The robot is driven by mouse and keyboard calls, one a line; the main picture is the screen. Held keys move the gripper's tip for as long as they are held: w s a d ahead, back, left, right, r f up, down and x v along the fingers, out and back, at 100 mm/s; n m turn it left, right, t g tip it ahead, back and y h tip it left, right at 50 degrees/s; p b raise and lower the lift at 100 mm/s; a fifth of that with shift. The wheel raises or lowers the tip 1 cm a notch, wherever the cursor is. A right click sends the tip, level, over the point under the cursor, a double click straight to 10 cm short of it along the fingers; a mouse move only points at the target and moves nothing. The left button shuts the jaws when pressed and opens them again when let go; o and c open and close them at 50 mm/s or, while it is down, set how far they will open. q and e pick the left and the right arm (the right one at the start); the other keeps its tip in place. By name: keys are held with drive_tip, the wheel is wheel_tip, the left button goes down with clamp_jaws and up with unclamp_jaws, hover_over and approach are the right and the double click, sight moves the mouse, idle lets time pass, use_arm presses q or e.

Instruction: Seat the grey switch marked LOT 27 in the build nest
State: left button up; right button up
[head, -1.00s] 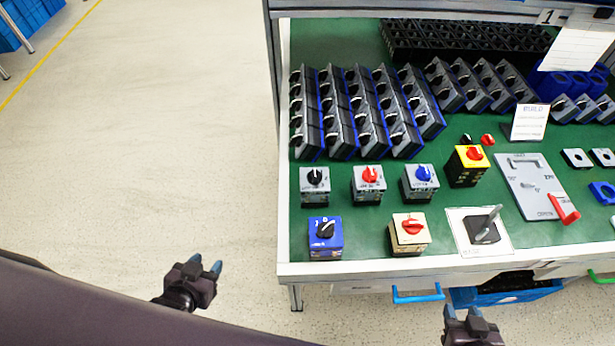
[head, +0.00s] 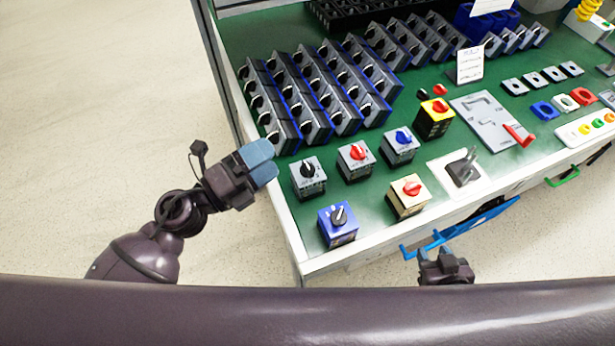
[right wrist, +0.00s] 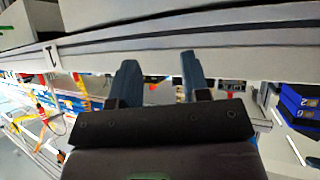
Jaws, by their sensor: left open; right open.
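Three grey box switches stand in a row on the green bench: one with a black knob (head: 309,186), one with a red knob (head: 356,168), one with a blue knob (head: 399,152). Their lot markings are too small to read, so I cannot tell which is LOT 27. A white plate with a dark square base and upright grey part (head: 462,171) lies to their right; I cannot tell whether it is the build nest. My left gripper (head: 258,162) is open and empty, left of the black-knob switch. My right gripper (head: 446,256) is open and empty before the bench front; its fingers show in the right wrist view (right wrist: 157,82).
A blue switch (head: 338,229), a cream switch (head: 407,199) and a yellow switch (head: 434,120) stand nearby. A grey plate with a red lever (head: 490,118) lies to the right. Slanted racks of switches (head: 318,95) fill the back. A blue drawer (head: 465,227) sits open in front.

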sight(303, 170)
use_arm(q)
drive_tip(key=w+d+f+m+g+y, duration=0.1)
drive_tip(key=f+m+g+y, duration=0.1)
drive_tip(key=m, duration=0.4)
drive_tip(key=w+d+f+m+g+y, duration=0.1)
drive_tip(key=f+m+g+y, duration=0.2)
drive_tip(key=m, duration=0.3)
drive_tip(key=w+d+f+m+g+y, duration=0.1)
drive_tip(key=d+f+m+g+y, duration=0.1)
drive_tip(key=m, duration=0.3)
drive_tip(key=shift+w+d+f+m+y+p, duration=0.1)
drive_tip(key=shift+w+f+m+y+p, duration=0.2)
drive_tip(key=shift+f+m+p, duration=0.1)
drive_tip(key=shift+x, duration=2.55)
drive_tip(key=shift+w+d+r, duration=0.1)
drive_tip(key=shift+r, duration=0.05)
drive_tip(key=shift+c, duration=0.2)
drive_tip(key=c, duration=1.1)
